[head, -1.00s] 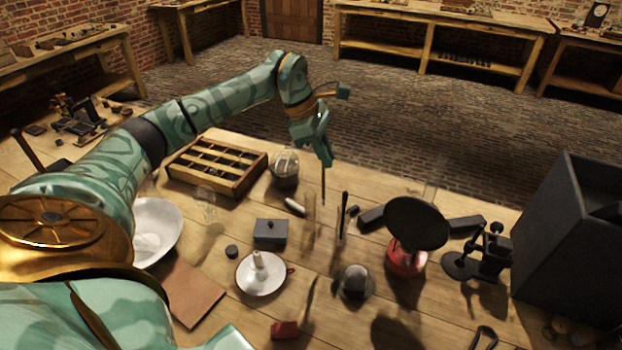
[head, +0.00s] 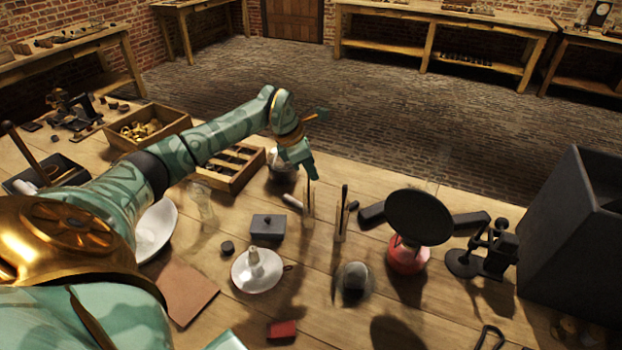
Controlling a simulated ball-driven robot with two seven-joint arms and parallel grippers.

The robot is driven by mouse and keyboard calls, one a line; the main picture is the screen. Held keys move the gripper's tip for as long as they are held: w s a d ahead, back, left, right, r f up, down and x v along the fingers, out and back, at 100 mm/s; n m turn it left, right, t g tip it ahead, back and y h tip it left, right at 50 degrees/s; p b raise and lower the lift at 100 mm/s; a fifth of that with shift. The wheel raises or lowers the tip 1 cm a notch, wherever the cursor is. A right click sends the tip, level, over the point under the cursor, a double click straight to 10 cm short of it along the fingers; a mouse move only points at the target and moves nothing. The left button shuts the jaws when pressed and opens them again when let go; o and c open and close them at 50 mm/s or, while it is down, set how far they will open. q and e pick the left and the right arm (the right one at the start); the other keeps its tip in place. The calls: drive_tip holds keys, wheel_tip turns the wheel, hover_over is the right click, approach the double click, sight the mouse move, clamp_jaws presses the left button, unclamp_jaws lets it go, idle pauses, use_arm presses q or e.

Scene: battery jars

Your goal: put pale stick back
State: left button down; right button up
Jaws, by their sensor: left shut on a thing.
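My left gripper (head: 309,177) is shut on a thin upright stick (head: 309,190), taken as the pale stick, though it looks grey-brown in this light. It is held above a narrow glass jar (head: 308,213); its lower end overlaps the jar's mouth, and I cannot tell how far inside it is. A second glass jar (head: 341,232) stands just to the right with a darker stick (head: 344,198) upright in it. My right gripper is not in view.
A short white piece (head: 292,201) lies left of the jar. A glass-domed object (head: 282,165) stands behind, partly hidden by my gripper. A grey box (head: 268,227), white candle dish (head: 257,272) and red-based lamp with black disc (head: 418,217) stand around.

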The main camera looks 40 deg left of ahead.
use_arm(q)
wheel_tip(320, 180, down, 3)
drive_tip(key=shift+f, duration=0.2)
drive_tip(key=c, duration=1.5)
unclamp_jaws()
drive_tip(key=shift+o, duration=0.2)
drive_tip(key=p+v, duration=0.1)
drive_tip(key=v, duration=1.1)
drive_tip(key=shift+r, duration=0.2)
drive_tip(key=shift+w, duration=0.1)
